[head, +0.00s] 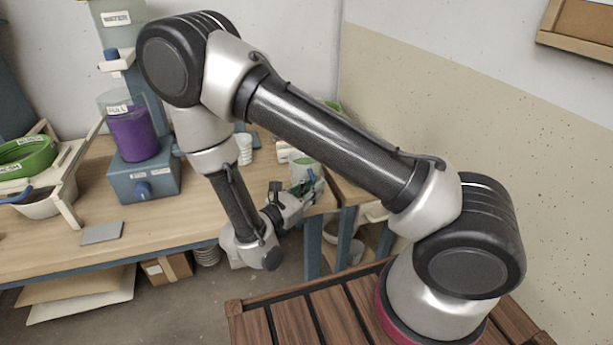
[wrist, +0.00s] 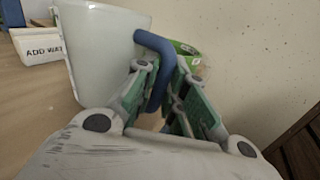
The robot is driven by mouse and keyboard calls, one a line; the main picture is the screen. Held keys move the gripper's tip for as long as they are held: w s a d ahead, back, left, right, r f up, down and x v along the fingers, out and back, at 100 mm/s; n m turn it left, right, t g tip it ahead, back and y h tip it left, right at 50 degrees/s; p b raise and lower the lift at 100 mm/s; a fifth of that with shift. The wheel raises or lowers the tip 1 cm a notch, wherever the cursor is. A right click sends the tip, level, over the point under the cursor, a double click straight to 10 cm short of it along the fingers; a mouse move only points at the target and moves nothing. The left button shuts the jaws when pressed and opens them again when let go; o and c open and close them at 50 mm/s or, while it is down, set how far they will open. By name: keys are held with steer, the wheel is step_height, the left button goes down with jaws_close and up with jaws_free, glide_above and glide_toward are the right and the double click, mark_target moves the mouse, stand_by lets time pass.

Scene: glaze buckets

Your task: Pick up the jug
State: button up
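The jug (wrist: 100,45) is a pale, whitish vessel with a blue handle (wrist: 158,62), upright at the upper left of the wrist view. In the head view the jug (head: 303,170) shows small and pale green at the right end of the workbench, partly hidden by my gripper (head: 308,190). In the wrist view my gripper (wrist: 163,82) has its green-padded fingers on either side of the handle, close against it, and looks shut on it. The jug's base is hidden, so I cannot tell whether it touches the bench.
In the wrist view a white "ADD WAT…" sign (wrist: 38,47) stands left of the jug, and a green-labelled item (wrist: 187,52) lies behind the handle.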

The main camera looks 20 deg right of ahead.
steer(key=shift+r, duration=0.2)
jaws_close()
steer(key=shift+r, duration=4.75)
